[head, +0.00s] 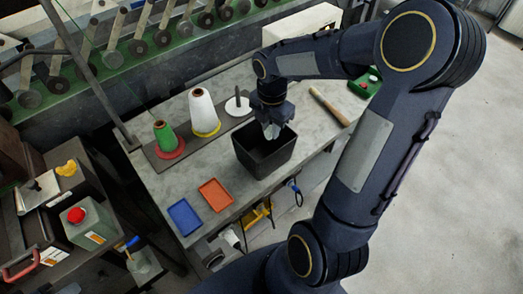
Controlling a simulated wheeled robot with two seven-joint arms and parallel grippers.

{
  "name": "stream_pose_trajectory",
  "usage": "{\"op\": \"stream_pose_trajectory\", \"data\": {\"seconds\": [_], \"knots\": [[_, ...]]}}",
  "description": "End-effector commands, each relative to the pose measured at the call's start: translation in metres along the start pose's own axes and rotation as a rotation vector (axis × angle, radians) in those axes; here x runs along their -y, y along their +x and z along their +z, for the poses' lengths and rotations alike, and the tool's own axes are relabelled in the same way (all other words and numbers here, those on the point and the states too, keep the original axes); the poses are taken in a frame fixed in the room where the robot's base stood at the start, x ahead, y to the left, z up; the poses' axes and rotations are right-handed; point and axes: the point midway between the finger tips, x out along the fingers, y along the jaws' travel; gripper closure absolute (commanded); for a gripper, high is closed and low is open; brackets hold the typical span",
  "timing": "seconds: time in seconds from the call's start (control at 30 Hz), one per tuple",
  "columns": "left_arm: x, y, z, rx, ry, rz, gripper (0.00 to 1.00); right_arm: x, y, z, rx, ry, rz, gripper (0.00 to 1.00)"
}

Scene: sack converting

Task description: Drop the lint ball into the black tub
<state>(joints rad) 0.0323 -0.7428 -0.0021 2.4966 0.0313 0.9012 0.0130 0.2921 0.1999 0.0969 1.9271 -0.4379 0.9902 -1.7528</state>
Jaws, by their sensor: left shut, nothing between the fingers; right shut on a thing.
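The black tub (264,158) stands open on the grey table, near its front edge. My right gripper (271,131) points down over the tub, its fingertips at or just above the far part of the opening. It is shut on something. A pale patch shows at the fingertips, but it is too small to tell the lint ball from the fingers. The tub's inside is dark and its bottom cannot be made out. My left gripper is not in view.
On the table (185,185) are a green cone (164,136), a white cone (203,112), an empty spindle (238,104), a blue tray (185,217), an orange tray (215,194) and a wooden roller (329,106). A dark post (90,75) rises at the table's left.

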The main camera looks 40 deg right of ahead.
Motion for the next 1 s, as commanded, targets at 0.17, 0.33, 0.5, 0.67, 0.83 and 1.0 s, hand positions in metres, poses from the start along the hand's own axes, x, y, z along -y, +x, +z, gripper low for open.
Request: {"op": "stream_pose_trajectory", "data": {"seconds": [0.17,0.33,0.5,0.67,0.83,1.0], "knots": [[0.000,0.000,0.000,0.000,0.000,0.000,1.00,0.000,0.000,0.000,0.000,0.000,0.000,0.64],[0.000,0.000,0.000,0.000,0.000,0.000,1.00,0.000,0.000,0.000,0.000,0.000,0.000,0.53],[0.000,0.000,0.000,0.000,0.000,0.000,1.00,0.000,-0.001,0.000,0.000,0.000,0.000,0.53],[0.000,-0.001,0.000,0.000,0.000,0.000,1.00,-0.001,-0.014,0.000,0.001,0.001,0.003,0.53],[-0.001,-0.001,-0.001,0.000,0.000,0.000,1.00,-0.001,-0.045,0.000,0.003,-0.001,0.005,0.53],[-0.001,-0.002,-0.001,0.000,0.000,0.000,1.00,-0.001,-0.069,0.000,0.001,0.000,0.004,0.53]]}}
